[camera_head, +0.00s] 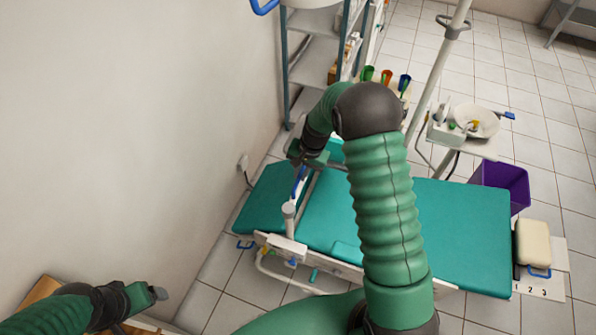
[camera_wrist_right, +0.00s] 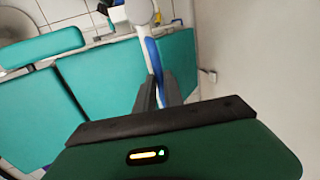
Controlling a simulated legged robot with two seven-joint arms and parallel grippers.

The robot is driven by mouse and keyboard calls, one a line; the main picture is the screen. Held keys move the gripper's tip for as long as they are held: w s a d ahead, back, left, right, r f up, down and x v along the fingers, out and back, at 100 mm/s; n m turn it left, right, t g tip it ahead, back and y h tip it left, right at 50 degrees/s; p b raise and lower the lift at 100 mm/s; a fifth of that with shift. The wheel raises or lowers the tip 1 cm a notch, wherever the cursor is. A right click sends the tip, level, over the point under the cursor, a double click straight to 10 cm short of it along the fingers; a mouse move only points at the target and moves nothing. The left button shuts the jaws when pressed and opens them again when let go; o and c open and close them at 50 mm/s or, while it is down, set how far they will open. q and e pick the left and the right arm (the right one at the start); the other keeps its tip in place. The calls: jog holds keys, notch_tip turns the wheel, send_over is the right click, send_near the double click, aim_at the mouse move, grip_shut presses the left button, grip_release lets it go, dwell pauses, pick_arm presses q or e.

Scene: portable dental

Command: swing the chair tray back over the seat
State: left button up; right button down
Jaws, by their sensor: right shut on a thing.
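The teal chair seat (camera_head: 450,225) lies lengthwise across the middle of the head view. A pale post (camera_head: 289,212) stands at its near side, with a narrow swing arm and a blue handle (camera_head: 299,182) above it. My right gripper (camera_head: 299,160) is at the handle. In the right wrist view, its dark fingers (camera_wrist_right: 157,95) are shut on the blue handle (camera_wrist_right: 153,62). I cannot make out a tray surface clearly; my arm hides part of that area. My left gripper (camera_head: 158,293) is at the lower left, away from the chair; its jaw opening is unclear.
A wall (camera_head: 110,120) stands close on the left. A shelf rack (camera_head: 310,75) is behind the chair. A basin (camera_head: 475,120) on a stand and a purple bin (camera_head: 503,182) are beyond the seat. A beige cushioned box (camera_head: 532,243) is at the right end.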

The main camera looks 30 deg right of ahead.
jog(key=shift+s+d, duration=0.1)
jog(key=shift+s, duration=0.05)
dwell(0.5)
jog(key=c, duration=1.5)
grip_release()
jog(key=shift+o, duration=0.2)
jog(key=shift+r, duration=0.1)
notch_tip(320, 180, up, 16)
jog(key=s+d+b, duration=0.2)
jog(key=shift+s, duration=0.2)
jog(key=shift+s, duration=0.1)
jog(key=s+a+f+n, duration=0.4)
jog(key=s+a+n, duration=0.1)
jog(key=s+a, duration=0.1)
jog(key=s+a+f+n+h+b, duration=0.1)
jog(key=s+a+f+n, duration=0.4)
jog(key=s+a, duration=0.2)
jog(key=shift+s+t, duration=0.4)
jog(key=shift+s, duration=0.7)
